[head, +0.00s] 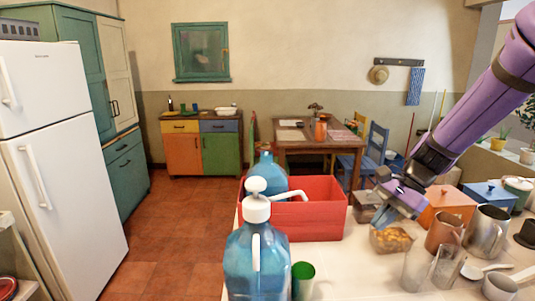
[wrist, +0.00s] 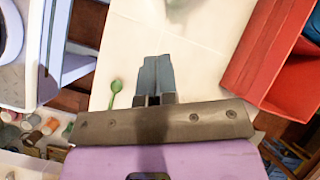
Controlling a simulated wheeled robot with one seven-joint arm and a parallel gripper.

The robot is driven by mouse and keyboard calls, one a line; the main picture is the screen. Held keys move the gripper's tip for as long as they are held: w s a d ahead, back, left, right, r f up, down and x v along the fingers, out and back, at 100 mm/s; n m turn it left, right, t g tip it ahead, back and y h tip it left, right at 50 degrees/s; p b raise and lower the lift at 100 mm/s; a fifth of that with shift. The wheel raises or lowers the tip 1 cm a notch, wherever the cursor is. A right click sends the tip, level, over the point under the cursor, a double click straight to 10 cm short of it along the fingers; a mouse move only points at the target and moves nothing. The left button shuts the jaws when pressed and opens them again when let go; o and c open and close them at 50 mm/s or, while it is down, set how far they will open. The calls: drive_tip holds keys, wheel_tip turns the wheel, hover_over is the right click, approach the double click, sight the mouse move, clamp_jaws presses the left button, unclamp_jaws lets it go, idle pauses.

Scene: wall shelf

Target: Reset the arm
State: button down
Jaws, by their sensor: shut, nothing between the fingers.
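My arm reaches in from the upper right of the head view. My gripper (head: 411,212) hangs over the right part of the white counter, above a container with orange-yellow contents (head: 391,239). I cannot tell whether it touches that container. In the wrist view the fingers of my gripper (wrist: 156,66) are pressed together, with nothing between them. Pale counter surface (wrist: 190,50) shows behind them.
A red bin (head: 318,220) and a blue jug with a white pump (head: 257,262) stand left of my gripper. A metal pitcher (head: 487,232), clear glasses (head: 447,266) and an orange box (head: 447,202) crowd its right. Open floor (head: 185,215) lies at left.

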drive_tip(key=s+d+r+n+t+h, duration=0.2)
drive_tip(key=s+r+n+t+h, duration=0.1)
drive_tip(key=s+r+n, duration=0.2)
drive_tip(key=s+d+r+n+t+h, duration=0.2)
drive_tip(key=s+r+n, duration=0.4)
drive_tip(key=s+r, duration=0.4)
drive_tip(key=s+t+h, duration=0.1)
drive_tip(key=s, duration=0.3)
drive_tip(key=shift+d+n+h, duration=0.3)
drive_tip(key=shift+d, duration=0.05)
